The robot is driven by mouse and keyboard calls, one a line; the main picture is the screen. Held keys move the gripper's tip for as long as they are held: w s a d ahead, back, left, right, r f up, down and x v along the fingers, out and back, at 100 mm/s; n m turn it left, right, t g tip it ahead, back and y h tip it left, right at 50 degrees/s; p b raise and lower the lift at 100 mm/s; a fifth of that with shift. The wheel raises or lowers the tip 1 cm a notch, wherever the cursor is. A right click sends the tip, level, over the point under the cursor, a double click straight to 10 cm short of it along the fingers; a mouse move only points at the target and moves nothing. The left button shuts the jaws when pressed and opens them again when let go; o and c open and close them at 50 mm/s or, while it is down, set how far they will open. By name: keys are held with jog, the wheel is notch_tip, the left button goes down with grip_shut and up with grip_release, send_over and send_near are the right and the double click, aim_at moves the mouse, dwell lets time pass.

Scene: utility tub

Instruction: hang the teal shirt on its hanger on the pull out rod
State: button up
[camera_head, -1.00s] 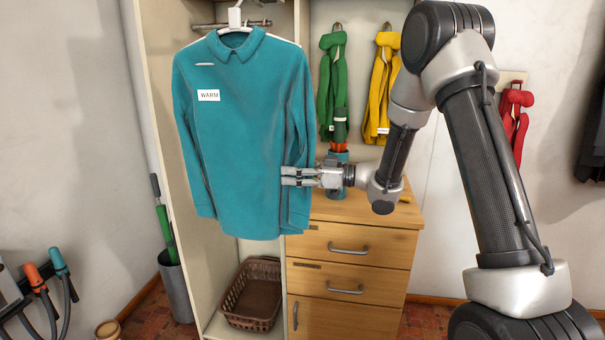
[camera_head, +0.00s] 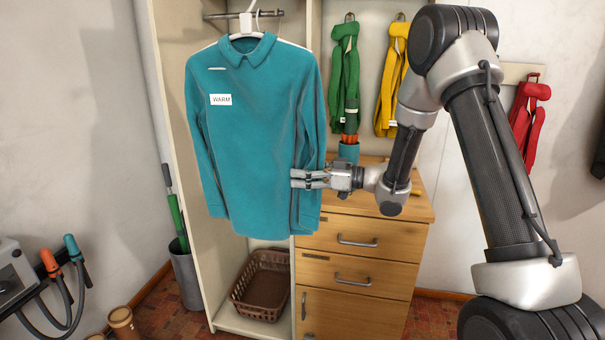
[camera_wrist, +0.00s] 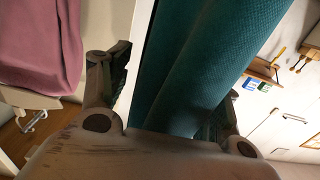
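The teal shirt (camera_head: 255,140), with a WARM label, is upright on its white hanger (camera_head: 246,30) in front of the tall cabinet. The rod (camera_head: 225,15) is at the top of the cabinet. The hanger's hook (camera_head: 259,14) overlaps the rod in the picture; I cannot tell whether it is around the rod. My gripper (camera_head: 311,179) is at the shirt's right edge, shut on a fold of its sleeve or side. In the wrist view, teal cloth (camera_wrist: 200,60) lies between the fingers of my gripper (camera_wrist: 165,100); the right finger is partly hidden.
A wooden drawer chest (camera_head: 357,258) stands right of the cabinet (camera_head: 180,130). A brown basket (camera_head: 262,287) sits at the cabinet's bottom. Green (camera_head: 343,75), yellow (camera_head: 392,80) and red (camera_head: 527,120) scarves hang on the wall. A grey bin (camera_head: 187,278) stands at left.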

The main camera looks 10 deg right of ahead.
jog(key=shift+d, duration=0.1)
jog(key=v, duration=1.1)
jog(key=w+d+r+m+t+h, duration=0.3)
jog(key=w+d+r+t+h, duration=0.3)
jog(key=d+h, duration=0.35)
jog(key=s+d+r+m+h, duration=0.6)
jog(key=s+d+r+h, duration=0.15)
jog(key=s+d, duration=0.3)
jog(key=s+a+f+m+g, duration=0.2)
jog(key=s+g, duration=0.1)
jog(key=s, duration=1.1)
jog(key=s+a+f+m+g, duration=0.1)
jog(key=s+f+m+g, duration=0.1)
jog(key=s, duration=1.1)
jog(key=m+g, duration=0.1)
jog(key=g, duration=0.1)
jog(key=shift+s+a+f+g, duration=0.3)
jog(key=shift+s+a+f, duration=0.05)
jog(key=shift+s+a, duration=0.05)
